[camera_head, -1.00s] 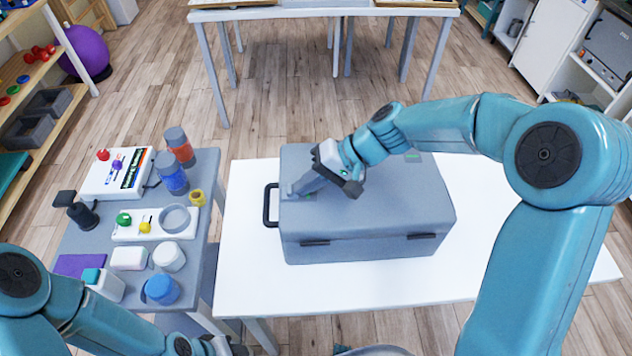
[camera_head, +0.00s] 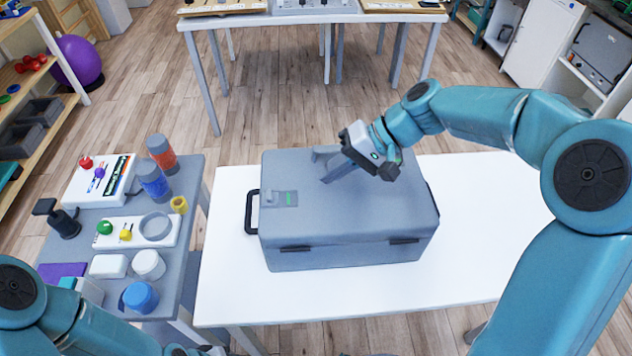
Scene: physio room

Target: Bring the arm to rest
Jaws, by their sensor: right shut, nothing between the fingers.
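My right gripper (camera_head: 330,178) is shut and empty. Its fingers point left and down, over the lid of a closed grey case (camera_head: 350,220). I cannot tell whether the fingertips touch the lid. A small grey panel with a green mark (camera_head: 282,198) shows on the lid's left part, left of the gripper. My right arm comes in from the right edge. My left arm shows at the lower left, and its gripper (camera_head: 195,350) is mostly cut off by the bottom edge.
The case stands on a white table (camera_head: 230,290), whose right part is bare. A grey side table (camera_head: 190,215) at left holds bottles (camera_head: 152,180), jars and coloured knobs. Another table (camera_head: 300,18) stands at the back. Wooden floor lies between.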

